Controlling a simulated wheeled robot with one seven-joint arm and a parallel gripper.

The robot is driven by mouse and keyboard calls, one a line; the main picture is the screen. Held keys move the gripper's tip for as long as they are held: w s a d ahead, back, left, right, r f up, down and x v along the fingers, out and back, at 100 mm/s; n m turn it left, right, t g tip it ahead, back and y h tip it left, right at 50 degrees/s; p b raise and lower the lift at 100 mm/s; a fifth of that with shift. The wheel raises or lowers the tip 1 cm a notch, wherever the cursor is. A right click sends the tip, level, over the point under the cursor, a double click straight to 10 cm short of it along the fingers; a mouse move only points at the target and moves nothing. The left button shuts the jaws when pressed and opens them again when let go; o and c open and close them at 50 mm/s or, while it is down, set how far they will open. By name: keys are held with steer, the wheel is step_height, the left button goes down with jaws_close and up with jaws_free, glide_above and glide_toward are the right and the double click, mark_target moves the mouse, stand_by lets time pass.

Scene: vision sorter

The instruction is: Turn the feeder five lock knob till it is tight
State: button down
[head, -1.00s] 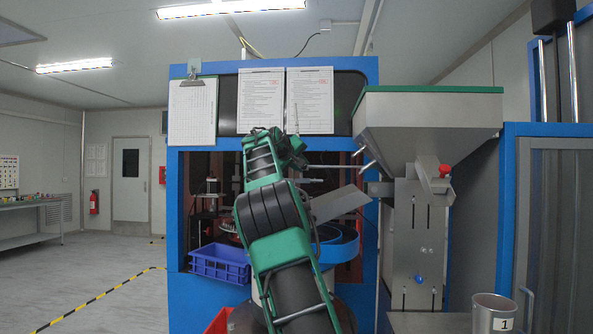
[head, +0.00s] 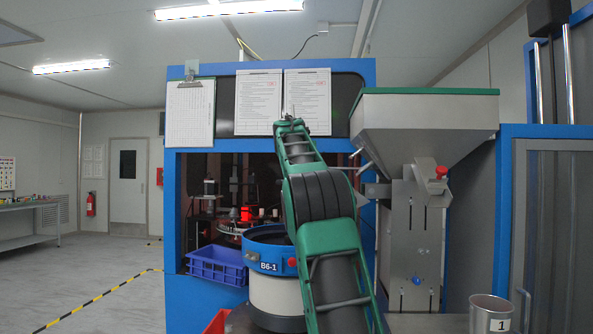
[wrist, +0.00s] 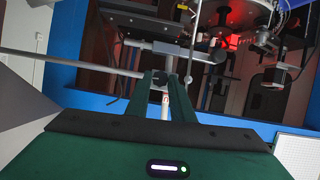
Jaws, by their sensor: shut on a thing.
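In the wrist view, my gripper (wrist: 168,82) has its two green fingers close around a small dark knob (wrist: 158,81) at a joint of grey rods. A short pale piece with a red mark lies between the fingers.
A bowl feeder marked B6-1 (head: 268,240) stands left of my arm, beside a blue crate (head: 217,266). A steel hopper (head: 425,125) stands on the right. A metal can (head: 491,315) marked 1 is at lower right. In the wrist view, rods and a red-lit disc (wrist: 235,10) lie beyond.

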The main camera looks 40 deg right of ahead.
steer(key=shift+w+f, duration=0.15)
steer(key=shift+f, duration=0.2)
steer(key=c, duration=1.8)
jaws_free()
steer(key=shift+w, duration=0.1)
steer(key=v, duration=1.1)
steer(key=shift+d+r, duration=0.15)
steer(key=shift+r, duration=0.05)
